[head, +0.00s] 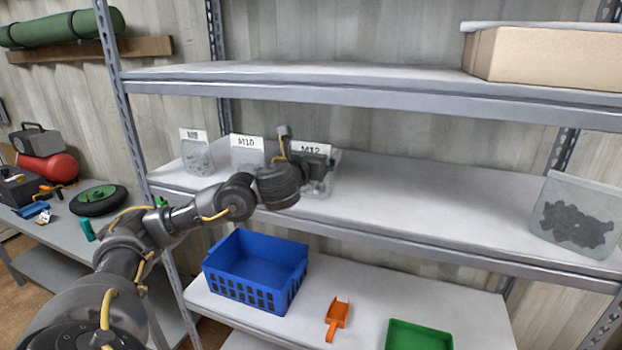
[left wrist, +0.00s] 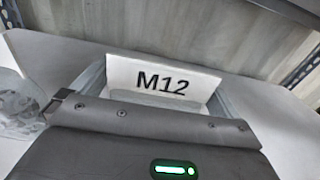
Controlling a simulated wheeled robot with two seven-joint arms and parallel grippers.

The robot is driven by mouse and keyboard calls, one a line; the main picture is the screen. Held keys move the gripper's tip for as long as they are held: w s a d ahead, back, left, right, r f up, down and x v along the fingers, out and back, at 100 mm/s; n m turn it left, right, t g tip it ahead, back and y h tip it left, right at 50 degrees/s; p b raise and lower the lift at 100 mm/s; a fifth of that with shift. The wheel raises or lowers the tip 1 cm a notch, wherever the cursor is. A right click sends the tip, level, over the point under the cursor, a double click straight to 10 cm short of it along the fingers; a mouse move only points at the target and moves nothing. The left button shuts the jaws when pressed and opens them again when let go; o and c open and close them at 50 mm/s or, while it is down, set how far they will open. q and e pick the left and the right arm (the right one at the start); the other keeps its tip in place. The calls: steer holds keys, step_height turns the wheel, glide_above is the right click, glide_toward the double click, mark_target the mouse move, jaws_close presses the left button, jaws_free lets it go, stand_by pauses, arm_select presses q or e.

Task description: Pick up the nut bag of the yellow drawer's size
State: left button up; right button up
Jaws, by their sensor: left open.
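The bag labelled M12 (head: 311,149) stands on the middle shelf, partly hidden behind my left gripper (head: 318,172). In the left wrist view its white M12 label (left wrist: 163,84) stands right in front of the gripper body. The left gripper is open around or just before this bag; I cannot tell whether the fingers touch it. The bag labelled M10 (head: 247,158) stands to its left. A further clear bag (head: 197,156) with grey pieces and an unreadable label stands at the far left. No yellow drawer is in view. My right gripper is not in view.
The middle shelf (head: 430,195) is clear up to a clear bag of dark pieces (head: 575,222) at the right. The upper shelf (head: 300,75) overhangs. Below are a blue crate (head: 240,288), an orange scoop (head: 338,315) and a green tray (head: 418,338).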

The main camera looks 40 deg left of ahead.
arm_select(q)
steer(key=shift+w+a, duration=0.1)
steer(key=shift+w, duration=0.2)
steer(key=shift+s, duration=0.15)
steer(key=shift+c, duration=0.6)
steer(key=c, duration=1.1)
steer(key=shift+o, duration=0.2)
steer(key=shift+r, duration=0.1)
